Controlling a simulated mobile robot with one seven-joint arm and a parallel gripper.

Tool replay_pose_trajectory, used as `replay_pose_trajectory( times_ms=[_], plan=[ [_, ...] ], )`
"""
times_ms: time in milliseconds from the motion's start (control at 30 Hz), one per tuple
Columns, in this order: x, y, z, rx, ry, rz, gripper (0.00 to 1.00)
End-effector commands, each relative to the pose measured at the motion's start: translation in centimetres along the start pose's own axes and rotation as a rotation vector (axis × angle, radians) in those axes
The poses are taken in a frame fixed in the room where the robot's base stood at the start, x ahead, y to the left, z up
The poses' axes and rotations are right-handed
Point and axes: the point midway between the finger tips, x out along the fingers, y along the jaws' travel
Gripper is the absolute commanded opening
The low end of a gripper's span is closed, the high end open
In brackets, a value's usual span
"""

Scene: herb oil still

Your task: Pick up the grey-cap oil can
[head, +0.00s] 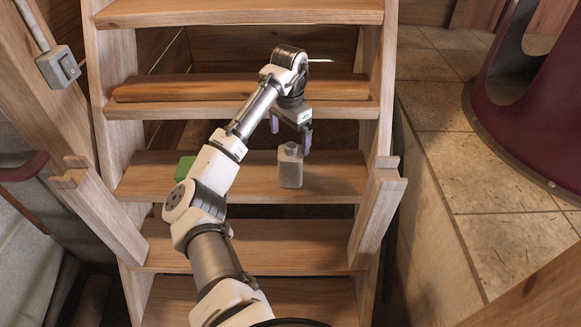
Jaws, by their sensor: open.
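The grey-cap oil can (290,168) stands upright on a wooden stair tread in the middle of the head view. It is a small grey-beige can with a grey cap on top. My gripper (290,138) is open, with one finger on the left and one on the right. The fingers point down just above and around the cap's level. I cannot tell whether the right finger touches the can. The gripper appears empty.
A green object (185,168) lies on the same tread (240,178) to the left, partly hidden by my arm. Wooden side rails bound the stairs. A tiled ledge (500,190) and a dark red vessel (515,125) stand at right. A switch box (58,67) is at upper left.

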Motion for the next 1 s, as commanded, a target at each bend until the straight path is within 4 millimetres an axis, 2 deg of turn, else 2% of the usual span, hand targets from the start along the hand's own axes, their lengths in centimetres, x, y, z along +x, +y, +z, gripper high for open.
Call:
replay_pose_trajectory(
  times_ms=[233, 500, 800, 1000],
  plan=[
    [1.8, 0.0, 0.0, 0.000, 0.000, 0.000, 1.00],
    [5.6, 0.1, -0.1, 0.000, -0.001, -0.001, 1.00],
    [6.3, 0.2, -0.2, 0.001, 0.002, -0.001, 1.00],
    [6.3, 0.2, -0.2, 0.001, 0.002, -0.001, 0.75]
  ],
)
